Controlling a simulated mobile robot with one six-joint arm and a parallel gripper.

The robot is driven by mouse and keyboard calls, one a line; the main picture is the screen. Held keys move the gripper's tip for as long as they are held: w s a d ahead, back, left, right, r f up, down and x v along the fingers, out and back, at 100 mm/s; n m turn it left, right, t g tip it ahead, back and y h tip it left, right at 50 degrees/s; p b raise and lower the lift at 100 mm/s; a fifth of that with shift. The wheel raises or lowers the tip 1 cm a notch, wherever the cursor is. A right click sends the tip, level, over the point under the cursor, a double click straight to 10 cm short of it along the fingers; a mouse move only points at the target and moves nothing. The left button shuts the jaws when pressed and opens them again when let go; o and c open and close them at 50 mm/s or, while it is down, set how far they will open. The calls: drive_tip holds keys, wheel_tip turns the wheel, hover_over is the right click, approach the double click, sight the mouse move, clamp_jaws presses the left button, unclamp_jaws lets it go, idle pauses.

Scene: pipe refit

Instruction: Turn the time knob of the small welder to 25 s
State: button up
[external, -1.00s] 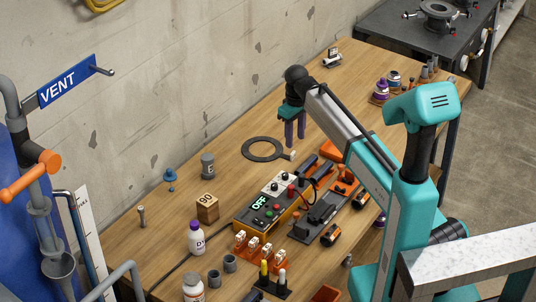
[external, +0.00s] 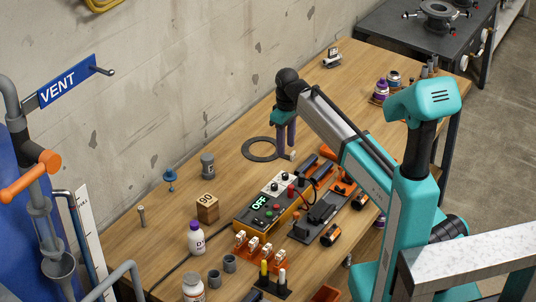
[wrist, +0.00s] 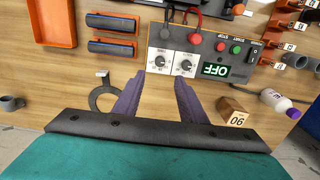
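The small welder (external: 262,214) is a box on the bench with a display (external: 259,202) reading OFF, and red and green buttons. Its white panel carries two dark knobs; they show in the wrist view, one at the left (wrist: 160,61) and one at the right (wrist: 186,65). Their labels are too small to read, so I cannot tell which sets time. My gripper (external: 287,155) is above the bench, beyond the welder's knob end. In the wrist view my gripper (wrist: 160,80) has its two purple fingers apart with nothing between them, short of the knobs and not touching them.
A dark ring with a handle (external: 262,149) lies on the bench near my fingers. A wooden block marked 90 (external: 207,208) and a purple-capped bottle (external: 195,238) stand beside the welder. Orange trays and dark tools lie on its other side. Red and black leads run from the welder.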

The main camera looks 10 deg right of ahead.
sight(285, 174)
drive_tip(key=shift+f+p, duration=1.3)
drive_tip(key=shift+f, duration=4.6)
clamp_jaws()
